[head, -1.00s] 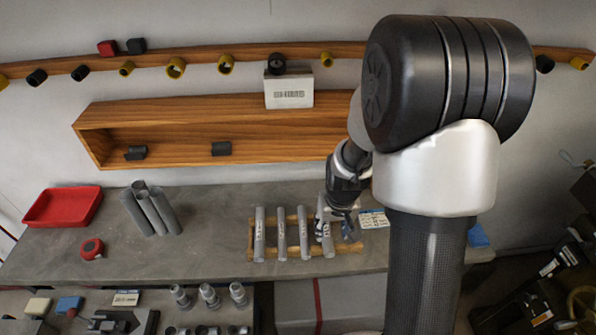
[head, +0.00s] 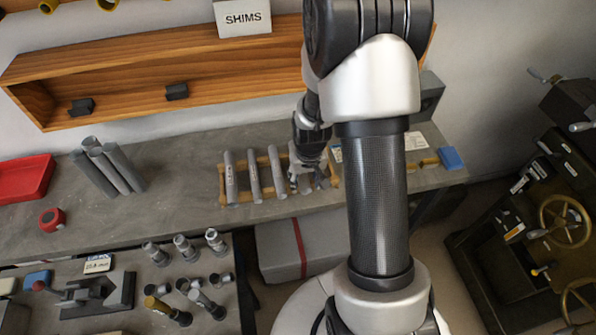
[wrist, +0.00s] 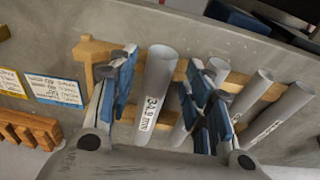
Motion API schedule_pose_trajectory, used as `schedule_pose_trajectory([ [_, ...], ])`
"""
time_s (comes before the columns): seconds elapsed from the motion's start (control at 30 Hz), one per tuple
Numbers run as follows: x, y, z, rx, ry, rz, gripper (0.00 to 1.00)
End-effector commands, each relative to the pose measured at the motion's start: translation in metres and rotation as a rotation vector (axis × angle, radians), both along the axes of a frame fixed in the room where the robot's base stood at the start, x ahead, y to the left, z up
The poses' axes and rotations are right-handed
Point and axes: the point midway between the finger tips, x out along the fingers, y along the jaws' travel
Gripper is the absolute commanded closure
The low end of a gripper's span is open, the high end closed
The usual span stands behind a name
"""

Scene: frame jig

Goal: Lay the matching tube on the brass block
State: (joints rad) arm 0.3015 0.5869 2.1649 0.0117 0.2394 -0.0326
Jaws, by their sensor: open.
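A light grey tube (wrist: 155,85) with a handwritten size mark, perhaps 34.9 mm, lies across a wooden rack (wrist: 95,50). My gripper (wrist: 158,72) is open, with one blue-padded finger on each side of this tube. More grey tubes (wrist: 245,95) lie to the right in the wrist view. In the head view, the rack (head: 222,200) holds a row of tubes (head: 254,176), and my gripper (head: 308,180) is at its right-hand tube, mostly hiding it. A small dark clamp-like fixture (head: 100,295) stands on the front bench beside a size card (head: 97,265). I cannot clearly identify the brass block.
Several metal fittings (head: 184,248) stand on the front bench. A wooden shelf (head: 150,70) hangs behind. Grey worktop is free between bundle and rack.

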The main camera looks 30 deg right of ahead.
Motion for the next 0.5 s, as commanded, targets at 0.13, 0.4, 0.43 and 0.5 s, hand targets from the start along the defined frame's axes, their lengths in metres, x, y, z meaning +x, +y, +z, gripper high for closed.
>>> schedule_pose_trajectory([
  [0.13, 0.0020, -0.0004, -0.0181, 0.000, 0.001, 0.000, 0.54],
  [0.4, 0.0030, -0.0007, -0.0195, 0.001, 0.000, 0.000, 0.54],
  [0.43, 0.0030, -0.0007, -0.0194, 0.001, 0.000, 0.000, 0.54],
  [0.5, 0.0030, -0.0007, -0.0194, 0.000, 0.000, 0.000, 0.54],
])
